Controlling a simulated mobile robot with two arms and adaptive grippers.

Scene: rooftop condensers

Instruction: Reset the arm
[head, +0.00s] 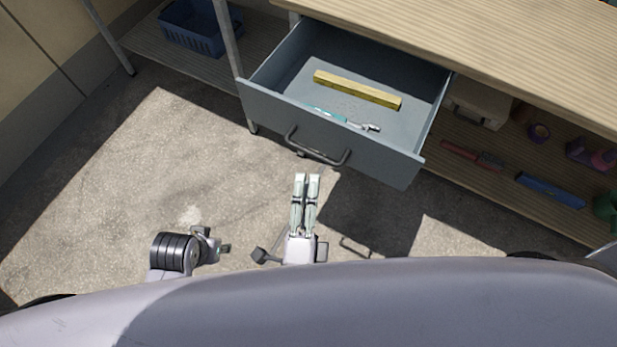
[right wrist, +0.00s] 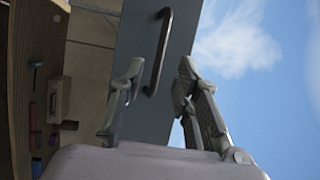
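My right gripper (head: 306,180) shows in the head view below the open drawer, its two fingers pointing toward the drawer front. In the right wrist view its fingers (right wrist: 158,88) stand apart with nothing between them. The grey drawer (head: 405,170) is pulled out from under the bench. Its dark bar handle (head: 330,160) is just beyond the fingertips and apart from them; the handle also shows in the right wrist view (right wrist: 159,55). My left gripper (head: 213,246) is low at the left, only partly visible, and its fingers cannot be made out clearly.
A yellow bar (head: 357,90) and a teal-handled tool (head: 345,119) lie in the drawer. The wooden bench top (head: 480,40) is above. A blue basket (head: 200,28) stands on the left shelf; several tools lie on the right shelf (head: 545,165). The concrete floor at left is clear.

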